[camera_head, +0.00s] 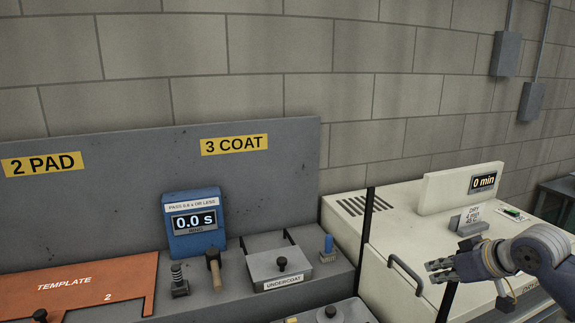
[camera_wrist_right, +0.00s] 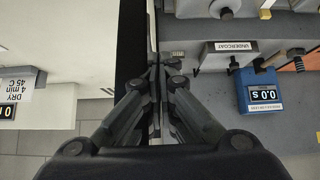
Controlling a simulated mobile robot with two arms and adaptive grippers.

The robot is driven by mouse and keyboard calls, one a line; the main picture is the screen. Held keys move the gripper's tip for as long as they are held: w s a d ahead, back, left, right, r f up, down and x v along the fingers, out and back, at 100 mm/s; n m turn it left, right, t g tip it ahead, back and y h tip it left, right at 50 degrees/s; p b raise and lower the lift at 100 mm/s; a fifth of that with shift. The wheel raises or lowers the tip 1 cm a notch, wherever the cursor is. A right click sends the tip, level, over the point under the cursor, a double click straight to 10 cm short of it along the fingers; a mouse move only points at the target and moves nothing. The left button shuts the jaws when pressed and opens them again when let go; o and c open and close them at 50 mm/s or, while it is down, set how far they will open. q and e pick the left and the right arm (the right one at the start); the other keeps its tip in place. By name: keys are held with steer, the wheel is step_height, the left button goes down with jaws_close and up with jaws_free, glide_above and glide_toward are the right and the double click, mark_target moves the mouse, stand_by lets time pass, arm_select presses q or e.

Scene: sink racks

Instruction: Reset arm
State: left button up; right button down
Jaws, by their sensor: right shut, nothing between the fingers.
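My right gripper (camera_head: 440,272) reaches in from the right in the head view, in front of the cream drying machine (camera_head: 400,240). In the right wrist view its fingers (camera_wrist_right: 158,70) are together with nothing between them. The gripper appears above the gap between the grey bench and the drying machine; I cannot tell whether it touches anything. My left gripper is in neither view.
A grey bench holds a blue timer (camera_head: 194,222) reading 0.0 s, an undercoat box (camera_head: 280,265), a blue-handled brush (camera_head: 328,248) and an orange template (camera_head: 85,288). A dark upright post (camera_head: 366,220) stands beside the drying machine.

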steer(key=s+a+f+n+g, duration=0.1)
steer(key=s+a+f, duration=0.6)
steer(key=f, duration=0.3)
steer(key=s+a+f+g, duration=0.1)
steer(key=s+a+f, duration=0.5)
steer(key=f, duration=0.4)
steer(key=s+f+m+g+h, duration=0.1)
steer(key=s+f+m, duration=0.15)
steer(key=s, duration=0.75)
steer(key=s+f+m+g+h, duration=0.1)
steer(key=s+f+g+h, duration=0.15)
steer(key=s, duration=0.75)
step_height(320, 180, down, 33)
steer(key=s+b, duration=0.2)
steer(key=b, duration=0.3)
arm_select(q)
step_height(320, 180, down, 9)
steer(key=b, duration=0.3)
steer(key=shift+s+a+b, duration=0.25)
steer(key=shift+b, duration=0.05)
arm_select(e)
steer(key=s+d+f+g, duration=0.1)
steer(key=s+d+f, duration=0.1)
steer(key=s+f, duration=1.4)
step_height(320, 180, down, 3)
steer(key=shift+s+d+r+n+g, duration=0.1)
steer(key=shift+s+d+n+g, duration=0.25)
steer(key=shift+s+d+n, duration=0.1)
